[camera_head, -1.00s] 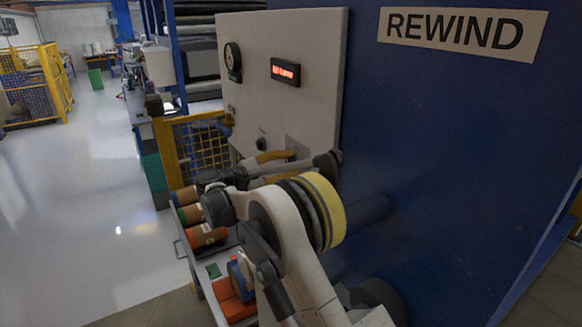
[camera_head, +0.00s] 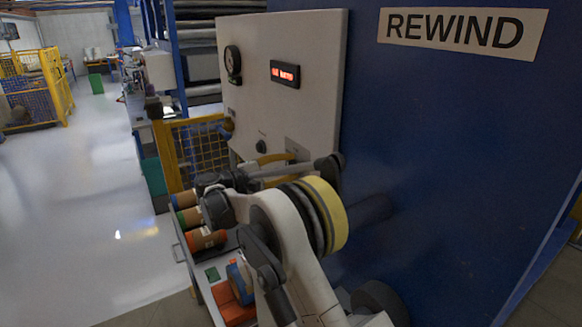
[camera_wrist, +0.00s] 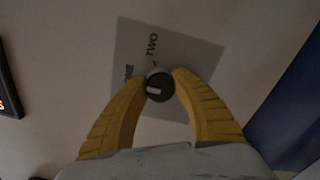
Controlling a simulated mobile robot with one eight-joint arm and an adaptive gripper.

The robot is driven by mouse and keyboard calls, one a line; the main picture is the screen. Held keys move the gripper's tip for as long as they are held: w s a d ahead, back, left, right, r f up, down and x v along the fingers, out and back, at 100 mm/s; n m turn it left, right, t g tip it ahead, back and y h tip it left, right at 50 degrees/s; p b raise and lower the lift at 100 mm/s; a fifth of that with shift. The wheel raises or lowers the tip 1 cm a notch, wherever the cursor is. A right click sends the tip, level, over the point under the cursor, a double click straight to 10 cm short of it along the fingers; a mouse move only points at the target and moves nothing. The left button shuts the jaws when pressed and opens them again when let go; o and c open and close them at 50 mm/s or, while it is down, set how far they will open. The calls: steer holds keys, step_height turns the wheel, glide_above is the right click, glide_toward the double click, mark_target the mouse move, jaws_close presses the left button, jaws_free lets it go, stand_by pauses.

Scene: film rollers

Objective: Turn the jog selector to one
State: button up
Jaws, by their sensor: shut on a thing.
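In the wrist view, the jog selector (camera_wrist: 160,88) is a small dark round knob with a pale bar mark on its face. It sits on a grey label plate (camera_wrist: 185,50) with TWO printed above it in the picture and a partly hidden word, seemingly ONE, to its upper left. The pale bar lies on the knob's left half. The two yellow fingers of my gripper (camera_wrist: 162,77) are closed around the knob. In the head view, my gripper (camera_head: 272,159) is at the panel in front of the plate (camera_head: 298,147), and the selector is hidden.
A blue machine wall marked REWIND (camera_head: 455,30) stands right. Coloured rolls (camera_head: 205,239) lie on a tray below my arm.

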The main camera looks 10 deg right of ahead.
steer(key=o, duration=1.2)
steer(key=shift+d, duration=0.1)
steer(key=v, duration=1.2)
steer(key=shift+r, duration=0.1)
